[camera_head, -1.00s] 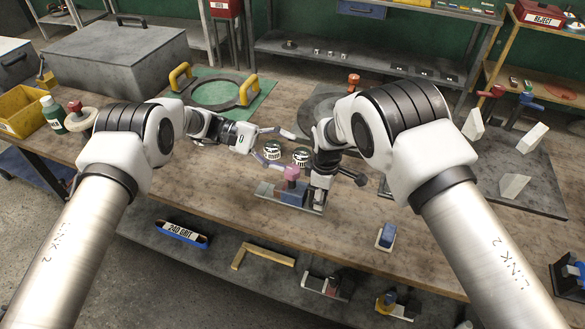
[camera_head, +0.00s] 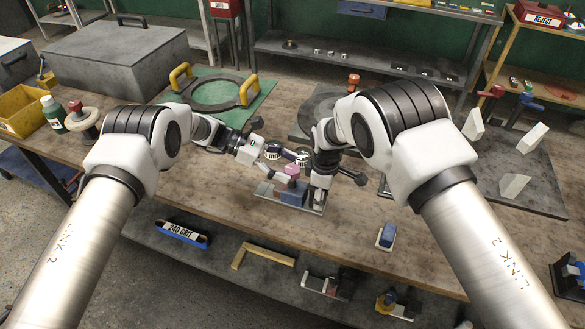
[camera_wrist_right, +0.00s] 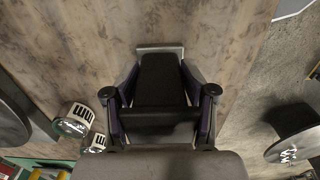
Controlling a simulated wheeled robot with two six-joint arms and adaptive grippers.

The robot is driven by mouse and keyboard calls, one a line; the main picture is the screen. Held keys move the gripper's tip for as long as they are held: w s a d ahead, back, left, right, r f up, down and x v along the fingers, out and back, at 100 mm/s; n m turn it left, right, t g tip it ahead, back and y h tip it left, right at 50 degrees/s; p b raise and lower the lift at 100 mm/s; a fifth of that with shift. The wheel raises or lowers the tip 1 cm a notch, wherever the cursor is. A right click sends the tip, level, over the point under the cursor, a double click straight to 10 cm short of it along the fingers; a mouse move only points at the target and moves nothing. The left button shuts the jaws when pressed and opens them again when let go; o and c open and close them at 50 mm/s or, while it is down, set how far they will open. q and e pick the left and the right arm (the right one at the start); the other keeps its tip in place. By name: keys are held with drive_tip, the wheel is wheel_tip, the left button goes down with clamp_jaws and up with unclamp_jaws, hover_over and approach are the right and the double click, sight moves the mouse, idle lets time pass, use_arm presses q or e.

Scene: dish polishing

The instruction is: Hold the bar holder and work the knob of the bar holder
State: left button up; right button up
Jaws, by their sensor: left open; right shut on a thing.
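The bar holder (camera_head: 270,193) lies near the table's front edge, a grey plate with blue blocks and a pink knob (camera_head: 292,170) on top. My right gripper (camera_head: 319,193) points down and is shut on the right part of the holder. In the right wrist view the grey plate end (camera_wrist_right: 160,47) shows beyond my right gripper (camera_wrist_right: 160,65), and its grip point is hidden. My left gripper (camera_head: 290,164) is open at the knob, one finger behind it and one at its left. I cannot tell whether a finger touches the knob.
Two round pieces with black-and-white rims (camera_head: 273,150) sit just behind the left fingers; they also show in the right wrist view (camera_wrist_right: 74,119). A small blue block on a pale base (camera_head: 386,238) lies right of the holder. The table left of the holder is clear.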

use_arm(q)
drive_tip(key=shift+x, duration=1.05)
drive_tip(key=c, duration=1.2)
drive_tip(key=shift+o, duration=0.2)
drive_tip(key=shift+m+g, duration=0.8)
drive_tip(key=shift+g, duration=0.1)
